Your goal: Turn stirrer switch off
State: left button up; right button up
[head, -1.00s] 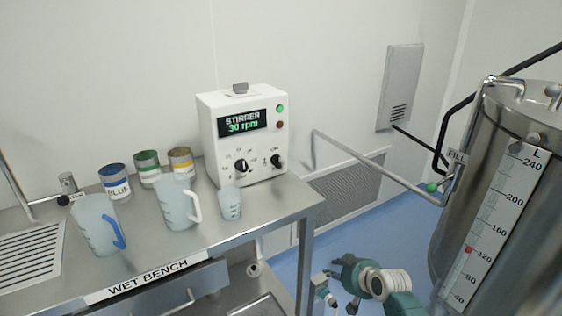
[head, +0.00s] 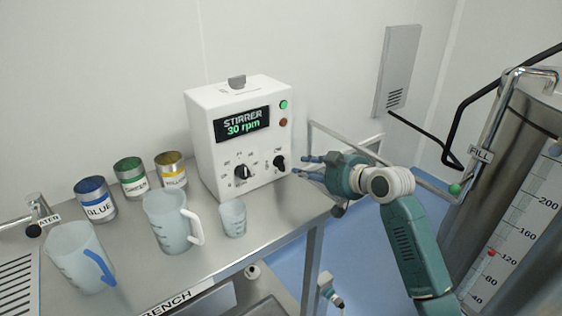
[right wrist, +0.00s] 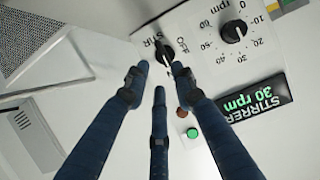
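The white stirrer box (head: 207,151) stands at the right end of the bench, its display reading "STIRRER 30 rpm". Its small black switch knob (head: 280,163) is low on the right of the front face; it also shows in the right wrist view (right wrist: 165,51). The larger speed dial (head: 242,172) is to its left. My right gripper (head: 308,167) is just right of the switch knob, its fingers pointing at the box. In the right wrist view the fingers (right wrist: 160,77) are spread and empty, with the knob just beyond the tips. My left gripper is out of view.
A small beaker (head: 232,218), a white-handled jug (head: 168,222) and a blue-handled jug (head: 72,262) stand on the bench. Several paint cans (head: 95,198) line the back.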

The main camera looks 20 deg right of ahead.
aim_at(282, 164)
jog(key=x, duration=0.5)
jog(key=shift+w+a+f+p, duration=0.15)
jog(key=shift+w+a+p, duration=0.05)
jog(key=shift+w+p, duration=0.2)
jog(key=x, duration=0.3)
jog(key=shift+w+f, duration=0.1)
jog(key=shift+w, duration=0.05)
jog(key=shift+w+a, duration=0.1)
jog(key=shift+w, duration=0.05)
jog(key=shift+f, duration=0.1)
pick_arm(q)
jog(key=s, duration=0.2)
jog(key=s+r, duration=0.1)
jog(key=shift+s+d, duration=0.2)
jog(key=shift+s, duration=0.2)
pick_arm(e)
grip_shut()
